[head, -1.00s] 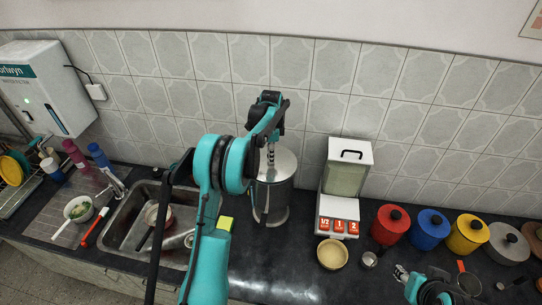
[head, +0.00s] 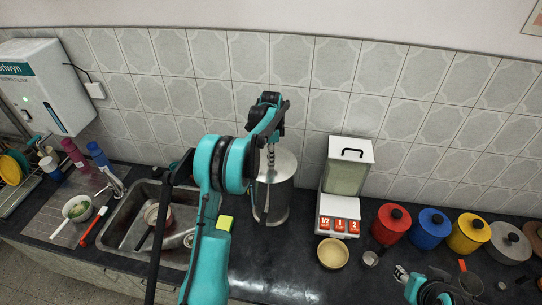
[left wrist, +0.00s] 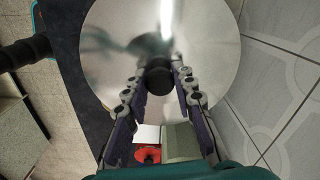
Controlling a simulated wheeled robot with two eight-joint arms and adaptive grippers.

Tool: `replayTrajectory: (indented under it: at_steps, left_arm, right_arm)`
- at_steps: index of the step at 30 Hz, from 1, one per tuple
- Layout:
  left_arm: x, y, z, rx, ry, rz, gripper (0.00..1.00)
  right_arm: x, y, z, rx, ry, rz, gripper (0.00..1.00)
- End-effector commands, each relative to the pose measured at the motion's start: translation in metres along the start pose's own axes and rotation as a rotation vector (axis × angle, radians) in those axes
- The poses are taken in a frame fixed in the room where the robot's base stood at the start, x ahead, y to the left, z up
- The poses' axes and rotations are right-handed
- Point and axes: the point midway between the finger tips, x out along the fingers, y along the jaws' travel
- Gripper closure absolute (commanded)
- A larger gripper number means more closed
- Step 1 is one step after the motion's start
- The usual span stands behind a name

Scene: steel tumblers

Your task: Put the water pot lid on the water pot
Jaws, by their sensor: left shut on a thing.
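The water pot (head: 278,203) is a tall steel cylinder on the counter against the tiled wall. The water pot lid (head: 285,164) is a round steel disc at the pot's top. In the left wrist view the lid (left wrist: 110,50) fills the upper middle, with a black knob (left wrist: 159,76) at its centre. My left gripper (head: 270,150) points down over the lid; its fingers (left wrist: 160,85) are shut on the knob from both sides. I cannot tell whether the lid is fully seated. My right gripper (head: 401,273) is small at the lower right, apart from the pot; its jaws are unclear.
A sink (head: 127,235) lies left of the pot. A white dispenser (head: 347,180) stands just right of it, with a tan bowl (head: 332,253) in front. Red (head: 391,225), blue (head: 425,225) and yellow (head: 466,236) canisters stand farther right. The counter in front of the pot is clear.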

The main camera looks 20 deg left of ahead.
Motion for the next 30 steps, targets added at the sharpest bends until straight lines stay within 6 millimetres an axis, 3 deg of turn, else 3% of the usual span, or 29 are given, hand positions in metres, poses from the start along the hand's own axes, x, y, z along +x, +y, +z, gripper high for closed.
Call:
replayTrajectory:
  at_steps: [9,10,12,23,30]
  left_arm:
    - [0.003,0.0,0.0,0.0,0.0,0.0,1.0]
    - [0.003,0.0,0.0,0.0,0.0,0.0,0.69]
    - [0.003,0.0,0.0,0.0,0.0,0.0,0.51]
    - [0.0,0.0,0.0,0.0,0.0,0.0,0.5]
    - [-0.039,0.0,0.0,0.0,0.0,0.0,0.5]
  right_arm:
    - [0.002,0.0,0.002,0.0,0.0,0.0,0.6]
    - [0.002,0.0,0.002,0.0,0.0,0.0,0.6]
    - [0.002,0.0,0.002,0.0,0.0,0.0,0.6]
    - [0.002,0.0,0.002,0.0,0.0,0.0,0.6]
    - [0.002,0.0,0.002,0.0,0.0,0.0,0.6]
